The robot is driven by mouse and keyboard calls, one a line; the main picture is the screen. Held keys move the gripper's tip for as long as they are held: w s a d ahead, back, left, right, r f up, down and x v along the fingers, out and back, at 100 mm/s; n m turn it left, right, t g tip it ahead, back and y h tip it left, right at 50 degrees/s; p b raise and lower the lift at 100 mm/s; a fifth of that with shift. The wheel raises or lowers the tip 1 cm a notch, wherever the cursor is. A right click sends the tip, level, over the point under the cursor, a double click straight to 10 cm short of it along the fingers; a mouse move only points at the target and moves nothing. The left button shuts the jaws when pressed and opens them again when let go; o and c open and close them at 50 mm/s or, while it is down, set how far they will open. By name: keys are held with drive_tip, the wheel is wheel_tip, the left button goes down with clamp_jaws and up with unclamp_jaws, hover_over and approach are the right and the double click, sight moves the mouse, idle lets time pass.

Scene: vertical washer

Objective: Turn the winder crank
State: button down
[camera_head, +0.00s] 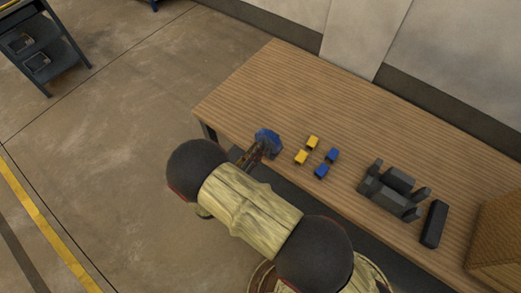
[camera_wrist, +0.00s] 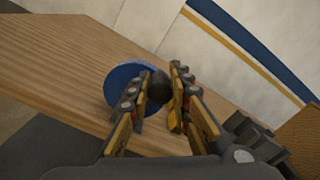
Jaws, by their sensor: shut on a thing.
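The winder shows as a blue disc (camera_head: 268,138) at the near-left part of the wooden table, close to its front edge. In the wrist view the blue disc (camera_wrist: 117,80) lies mostly to the left of and behind my left finger, which hides part of it. A dark round crank knob (camera_wrist: 159,90) sits between my two fingers. My gripper (camera_wrist: 158,77) is shut on this knob. In the head view my gripper (camera_head: 254,153) reaches the disc from the front, and the knob cannot be made out there.
To the right on the table (camera_head: 245,90) stand small yellow blocks (camera_head: 312,142) and blue blocks (camera_head: 322,170), then a dark fixture with upright posts (camera_head: 392,190), a black bar (camera_head: 434,224) and a brown box (camera_head: 500,235). A wall (camera_head: 425,45) runs behind. The table's far-left part is clear.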

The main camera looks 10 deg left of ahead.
drive_tip(key=shift+w+a+f+n+p, duration=0.15)
drive_tip(key=shift+a+n+p, duration=0.2)
drive_tip(key=shift+n, duration=0.35)
drive_tip(key=shift+w+a+n+p, duration=0.15)
drive_tip(key=shift+a+n, duration=0.25)
drive_tip(key=shift+n, duration=0.3)
drive_tip(key=shift+f, duration=0.1)
drive_tip(key=c, duration=2)
unclamp_jaws()
drive_tip(key=shift+c, duration=0.2)
drive_tip(key=o, duration=0.4)
drive_tip(key=shift+a, duration=0.1)
drive_tip(key=v, duration=1.2)
